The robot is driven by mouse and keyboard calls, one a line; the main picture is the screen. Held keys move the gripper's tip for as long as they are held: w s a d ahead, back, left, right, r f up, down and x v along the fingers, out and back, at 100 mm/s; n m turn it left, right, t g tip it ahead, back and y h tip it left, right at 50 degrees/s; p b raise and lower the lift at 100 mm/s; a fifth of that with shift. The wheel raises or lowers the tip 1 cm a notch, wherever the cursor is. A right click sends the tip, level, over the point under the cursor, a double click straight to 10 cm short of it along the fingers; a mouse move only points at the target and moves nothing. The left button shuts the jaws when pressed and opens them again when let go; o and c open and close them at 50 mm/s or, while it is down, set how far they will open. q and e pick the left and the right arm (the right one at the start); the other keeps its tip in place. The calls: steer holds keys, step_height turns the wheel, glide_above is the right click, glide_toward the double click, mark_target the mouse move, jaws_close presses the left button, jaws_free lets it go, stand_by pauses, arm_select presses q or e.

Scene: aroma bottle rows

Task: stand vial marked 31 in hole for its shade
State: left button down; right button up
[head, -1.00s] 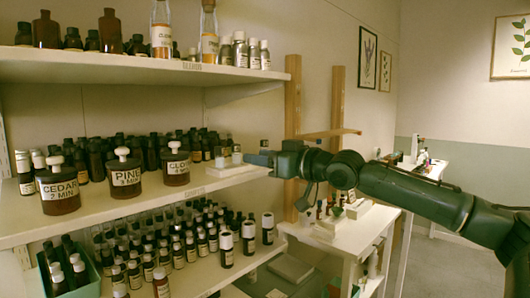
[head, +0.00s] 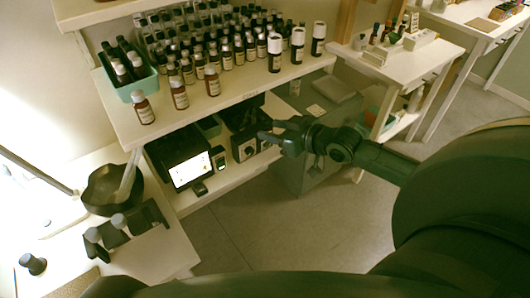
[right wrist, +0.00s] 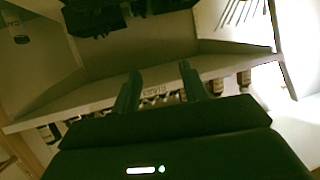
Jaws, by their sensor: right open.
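Several small dark vials (head: 387,31) stand on the white side table at the upper right of the head view, beside pale blocks (head: 420,39). They are too small for me to read a number 31 or to make out holes or shades. My right gripper (head: 270,138) is in front of the shelf unit, below the bottle shelf, well left of these vials. In the right wrist view its two fingers (right wrist: 160,90) are apart with nothing between them. My left gripper is not in view.
Rows of brown bottles (head: 213,80) fill the shelf (head: 240,92). A lit screen device (head: 188,170) and a dark box (head: 243,147) stand below. A dark bowl (head: 112,188) stands on the left table. A grey cabinet (head: 308,172) is behind my right arm. Floor is clear at centre.

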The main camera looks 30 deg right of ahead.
steer(key=s+a+f+g+h, duration=0.1)
steer(key=s+a+f, duration=0.6)
steer(key=s+f, duration=0.2)
steer(key=s+a+f+m+g+h, duration=0.1)
steer(key=s+a+f+g, duration=0.1)
steer(key=s+a+f, duration=0.6)
steer(key=s+f, duration=0.1)
steer(key=s, duration=0.2)
steer(key=shift+s, duration=0.2)
steer(key=shift+f, duration=0.1)
steer(key=shift+c, duration=0.3)
